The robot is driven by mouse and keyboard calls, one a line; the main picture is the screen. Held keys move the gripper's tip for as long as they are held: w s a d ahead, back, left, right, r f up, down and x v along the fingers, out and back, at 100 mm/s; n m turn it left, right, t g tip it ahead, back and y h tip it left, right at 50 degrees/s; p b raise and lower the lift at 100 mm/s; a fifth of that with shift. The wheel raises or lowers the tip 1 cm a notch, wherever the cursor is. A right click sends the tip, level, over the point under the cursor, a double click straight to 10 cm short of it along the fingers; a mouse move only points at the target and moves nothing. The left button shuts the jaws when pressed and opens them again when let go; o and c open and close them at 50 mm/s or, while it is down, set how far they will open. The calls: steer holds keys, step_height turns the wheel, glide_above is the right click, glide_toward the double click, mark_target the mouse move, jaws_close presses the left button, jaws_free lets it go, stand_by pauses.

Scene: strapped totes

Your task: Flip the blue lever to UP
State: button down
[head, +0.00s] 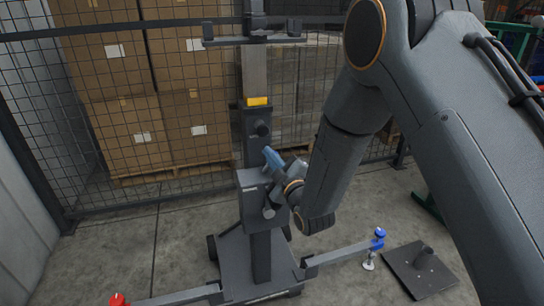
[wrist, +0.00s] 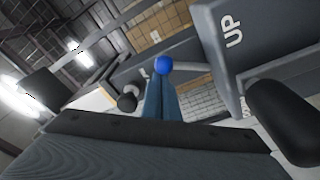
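The blue lever shows in the wrist view as a round blue knob (wrist: 163,65) on a grey rod that runs right to a dark box (wrist: 265,40) marked UP. My gripper (wrist: 162,80) has two blue-grey fingers that lie close together, with the knob right at their tips. I cannot tell whether they touch it. In the head view my gripper (head: 271,157) is beside the grey control box (head: 252,195) on the stand's column. My wrist and fingers hide the knob there.
The stand's column (head: 255,75) rises behind the gripper. Its legs spread low, with a blue-topped foot (head: 379,238) at right and a red one (head: 118,299) at left. A black base plate (head: 420,268) lies on the floor. Boxes (head: 125,130) stand behind wire mesh.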

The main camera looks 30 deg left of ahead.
steer(key=shift+d, duration=0.1)
step_height(320, 180, up, 3)
steer(key=s+a+p, duration=0.1)
steer(key=a, duration=0.2)
steer(key=b+v, duration=0.1)
steer(key=v, duration=0.4)
steer(key=b+v, duration=0.1)
steer(key=v, duration=0.4)
steer(key=shift+s+d+f, duration=0.1)
steer(key=shift+s+f, duration=0.15)
steer(key=w+d+f+m+h, duration=0.3)
steer(key=w+d+m+h, duration=0.35)
steer(key=d, duration=0.65)
steer(key=d+f+m+g+h, duration=0.3)
steer(key=d+m+g+h, duration=0.15)
steer(key=d, duration=0.95)
steer(key=s+d+r+m+g+h, duration=0.1)
steer(key=s+d+m+g+h, duration=0.2)
steer(key=s+d, duration=1.6)
steer(key=s+m+g, duration=0.2)
steer(key=m+g, duration=0.2)
steer(key=m, duration=0.2)
steer(key=shift+s+d+m+h, duration=0.3)
steer(key=shift+m, duration=0.1)
